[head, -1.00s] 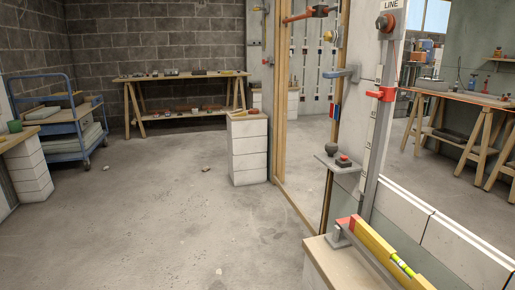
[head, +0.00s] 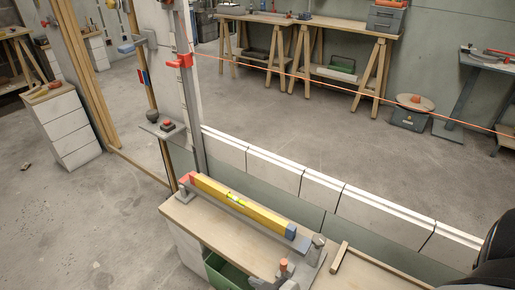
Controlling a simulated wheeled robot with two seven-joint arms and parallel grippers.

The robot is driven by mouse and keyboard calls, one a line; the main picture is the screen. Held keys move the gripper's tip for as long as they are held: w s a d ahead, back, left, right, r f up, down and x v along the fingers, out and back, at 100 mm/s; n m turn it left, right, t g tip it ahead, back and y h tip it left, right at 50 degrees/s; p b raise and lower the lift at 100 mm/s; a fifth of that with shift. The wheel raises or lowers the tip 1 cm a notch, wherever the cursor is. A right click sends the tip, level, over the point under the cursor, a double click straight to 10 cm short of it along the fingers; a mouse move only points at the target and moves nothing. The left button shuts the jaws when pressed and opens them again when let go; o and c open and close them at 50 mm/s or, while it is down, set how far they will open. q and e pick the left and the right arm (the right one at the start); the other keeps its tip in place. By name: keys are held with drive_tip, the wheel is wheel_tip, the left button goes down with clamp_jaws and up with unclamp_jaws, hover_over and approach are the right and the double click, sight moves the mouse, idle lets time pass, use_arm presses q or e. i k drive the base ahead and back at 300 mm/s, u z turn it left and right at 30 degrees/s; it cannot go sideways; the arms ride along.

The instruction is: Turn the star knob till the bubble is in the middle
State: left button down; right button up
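A yellow spirit level (head: 262,213) with a red left end and a blue right end lies on a grey rail on the wooden bench top. Its green bubble vial (head: 234,197) shows near the left part; the bubble's exact place is too small to tell. A grey knob (head: 318,241) stands on a grey bracket just right of the blue end. A red-topped knob (head: 283,266) stands on a grey fitting in front of it. I cannot tell for certain which is the star knob. Neither gripper shows in the head view.
A wooden bench top (head: 215,230) carries the level, with a wood strip (head: 339,258) at its right and a green crate (head: 225,272) below. A block wall (head: 320,190) runs behind, an orange line (head: 350,101) above it. A dark rounded part, probably my arm, fills the lower right corner.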

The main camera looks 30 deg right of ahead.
sight(319, 240)
drive_tip(key=z, duration=1.05)
